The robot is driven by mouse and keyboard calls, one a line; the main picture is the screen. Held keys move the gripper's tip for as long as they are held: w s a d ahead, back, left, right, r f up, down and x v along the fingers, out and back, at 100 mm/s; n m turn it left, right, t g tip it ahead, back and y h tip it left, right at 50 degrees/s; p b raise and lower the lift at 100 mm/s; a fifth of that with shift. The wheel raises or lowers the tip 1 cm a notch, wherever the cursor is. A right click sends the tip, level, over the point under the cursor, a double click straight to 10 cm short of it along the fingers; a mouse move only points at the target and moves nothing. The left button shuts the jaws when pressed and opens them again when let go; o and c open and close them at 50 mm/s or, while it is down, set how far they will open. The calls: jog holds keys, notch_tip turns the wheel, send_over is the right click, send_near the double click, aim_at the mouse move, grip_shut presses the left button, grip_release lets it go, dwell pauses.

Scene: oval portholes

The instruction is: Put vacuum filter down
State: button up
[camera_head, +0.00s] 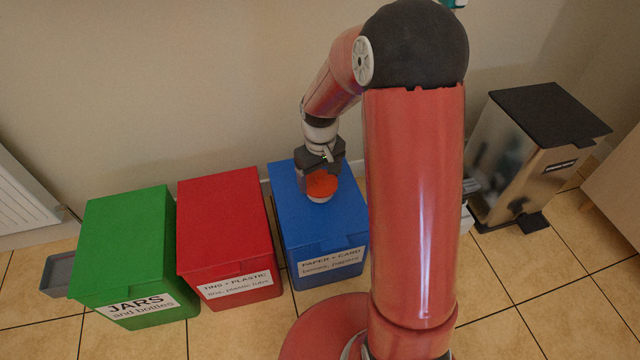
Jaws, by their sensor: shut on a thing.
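The vacuum filter (321,187) is a small round thing with an orange-red top and a pale lower rim.
A red bin (222,215) and a green bin (125,235) stand left of the blue one, with flat, clear lids. A steel pedal bin (520,160) with a black lid stands right. My arm hides part of the middle. Tiled floor lies in front.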

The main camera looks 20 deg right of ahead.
aim_at(320, 184)
jog(key=shift+f, duration=1.55)
jog(key=shift+f+b, duration=0.1)
jog(key=shift+b, duration=0.2)
jog(key=o, duration=0.9)
notch_tip(320, 184, up, 12)
jog(key=shift+r+p, duration=0.1)
jog(key=shift+p, duration=1.05)
jog(key=s+r+m+t, duration=0.1)
jog(key=s+r+t, duration=0.1)
jog(key=s+r, duration=0.2)
jog(key=s+r+m+t, duration=0.1)
jog(key=s+r, duration=0.4)
jog(key=s, duration=0.5)
jog(key=s+r+m+t, duration=0.1)
jog(key=s+r, duration=0.3)
jog(key=s, duration=0.4)
jog(key=shift+s+r+m+t, duration=0.1)
jog(key=shift+r+m+t, duration=0.25)
jog(key=shift+t, duration=0.45)
